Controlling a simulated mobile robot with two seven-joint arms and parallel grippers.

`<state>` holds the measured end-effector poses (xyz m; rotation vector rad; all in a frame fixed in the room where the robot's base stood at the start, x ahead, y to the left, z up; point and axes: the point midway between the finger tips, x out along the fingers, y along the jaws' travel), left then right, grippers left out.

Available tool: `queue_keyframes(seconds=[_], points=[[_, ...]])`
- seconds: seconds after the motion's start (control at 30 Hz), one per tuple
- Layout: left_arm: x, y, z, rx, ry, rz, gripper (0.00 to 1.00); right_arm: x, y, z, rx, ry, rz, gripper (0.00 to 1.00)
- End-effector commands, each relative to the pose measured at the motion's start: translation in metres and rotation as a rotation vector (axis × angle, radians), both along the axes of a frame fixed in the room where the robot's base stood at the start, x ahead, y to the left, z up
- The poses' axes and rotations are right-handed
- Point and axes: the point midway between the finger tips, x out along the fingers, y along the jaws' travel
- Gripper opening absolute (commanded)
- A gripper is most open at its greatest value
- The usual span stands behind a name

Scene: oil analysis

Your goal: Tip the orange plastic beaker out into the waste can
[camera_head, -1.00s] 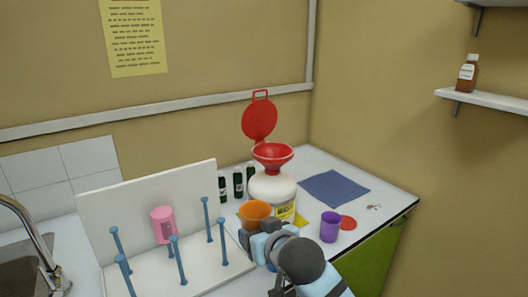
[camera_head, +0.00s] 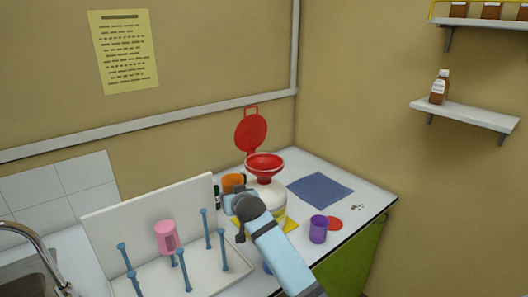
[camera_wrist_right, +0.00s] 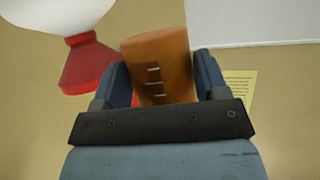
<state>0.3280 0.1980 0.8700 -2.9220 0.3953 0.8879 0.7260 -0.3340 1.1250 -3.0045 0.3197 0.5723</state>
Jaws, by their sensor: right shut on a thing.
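My right gripper (camera_head: 236,192) is shut on the orange plastic beaker (camera_head: 232,181). It holds the beaker just left of the red funnel, at about the funnel's height in the head view. The white waste can (camera_head: 279,207) has the red funnel (camera_head: 265,164) on top, with its red lid (camera_head: 251,133) standing open behind. In the right wrist view, the orange beaker (camera_wrist_right: 158,55) sits between the two fingers, its graduation marks facing the camera. The red funnel (camera_wrist_right: 88,65) is left of it there, apart from it. The beaker's inside is hidden. My left gripper is not in view.
A white peg rack (camera_head: 205,275) with blue pegs and a pink beaker (camera_head: 166,237) stands at the left. A sink is at far left.

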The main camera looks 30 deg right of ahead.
Motion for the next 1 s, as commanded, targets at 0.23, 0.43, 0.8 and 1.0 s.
queue_keyframes(seconds=[0.23, 0.43, 0.8, 1.0], points=[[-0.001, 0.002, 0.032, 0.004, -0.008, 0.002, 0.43, 0.050, -0.021, 0.006, 0.015, 0.008, -0.033, 0.42], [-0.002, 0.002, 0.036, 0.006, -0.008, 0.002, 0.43, 0.062, -0.026, 0.002, 0.020, 0.010, -0.041, 0.42], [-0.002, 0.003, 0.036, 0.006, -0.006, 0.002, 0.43, 0.062, -0.027, 0.003, 0.030, 0.010, -0.040, 0.42], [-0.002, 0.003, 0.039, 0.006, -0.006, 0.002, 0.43, 0.062, -0.030, 0.007, 0.083, 0.014, -0.041, 0.42]])
